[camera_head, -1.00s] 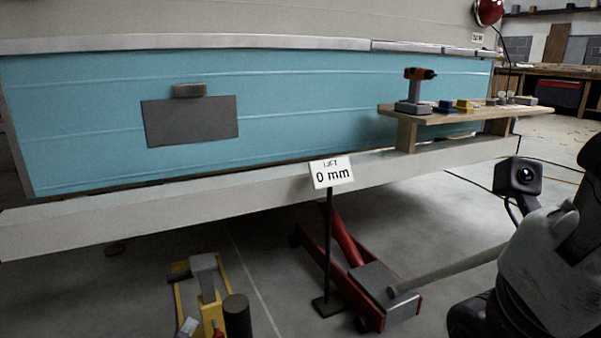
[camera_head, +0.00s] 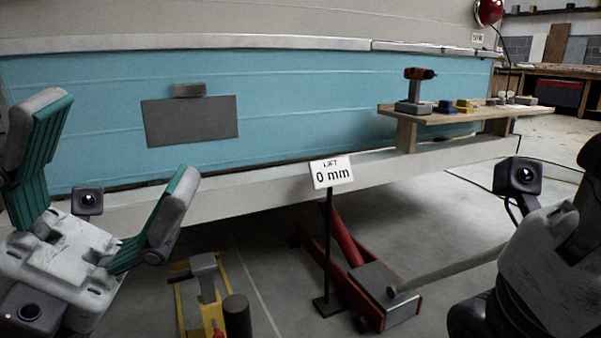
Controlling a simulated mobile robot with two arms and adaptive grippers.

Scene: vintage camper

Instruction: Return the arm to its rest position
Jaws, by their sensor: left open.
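My left gripper (camera_head: 120,135) is in the head view at the left edge. Its two teal-padded fingers are spread wide with nothing between them, and its pale body is at the lower left. It is in front of the teal camper side (camera_head: 290,105) in the picture. Part of my right arm (camera_head: 545,260) shows at the lower right with a small camera on it. No right fingers can be made out.
A wooden shelf (camera_head: 455,115) at the right holds an orange drill (camera_head: 415,85) and small items. A red floor jack (camera_head: 350,260), a sign reading 0 mm (camera_head: 331,172) and a yellow jack (camera_head: 210,290) stand below. Open floor shows between them.

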